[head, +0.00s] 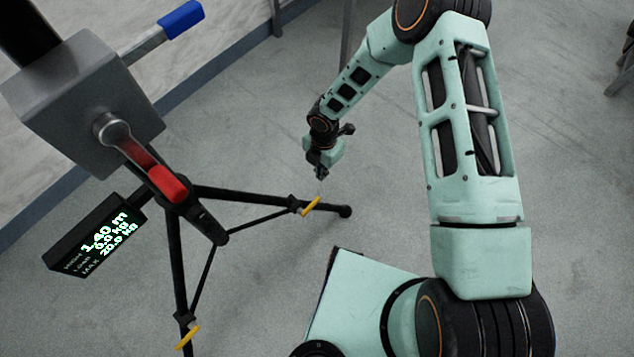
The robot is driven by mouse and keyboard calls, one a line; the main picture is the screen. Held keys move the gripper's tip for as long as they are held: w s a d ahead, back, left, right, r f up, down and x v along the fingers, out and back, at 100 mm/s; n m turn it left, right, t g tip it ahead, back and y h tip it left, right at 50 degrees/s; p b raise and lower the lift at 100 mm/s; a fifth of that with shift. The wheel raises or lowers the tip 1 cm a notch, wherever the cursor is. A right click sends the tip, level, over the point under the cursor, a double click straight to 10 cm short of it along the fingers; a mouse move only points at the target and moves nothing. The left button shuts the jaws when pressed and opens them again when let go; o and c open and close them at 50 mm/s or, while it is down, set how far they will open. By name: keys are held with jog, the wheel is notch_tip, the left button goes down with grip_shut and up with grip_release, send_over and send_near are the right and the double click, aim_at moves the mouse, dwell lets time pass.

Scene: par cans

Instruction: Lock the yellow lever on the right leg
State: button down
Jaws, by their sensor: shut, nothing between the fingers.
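The black tripod stand (222,237) stands at the left with its legs spread on the floor. A yellow lever (312,207) sits on its right leg and sticks out from the leg at an angle. My gripper (319,174) is shut and empty, pointing down a little above that yellow lever in the picture. A gap shows between the fingertips and the lever. Another yellow lever (188,337) sits on the front leg. I cannot tell from this view whether either lever is locked.
A grey block (75,95) on the stand's column carries a red-handled lever (167,184) and a blue-handled bar (181,20). A display box (97,235) hangs below it, reading 1.40 m.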

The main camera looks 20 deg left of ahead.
jog(key=r, duration=0.1)
jog(key=w+r, duration=0.1)
jog(key=r, duration=0.1)
jog(key=shift+w+d+r, duration=0.1)
jog(key=shift+w+d, duration=0.25)
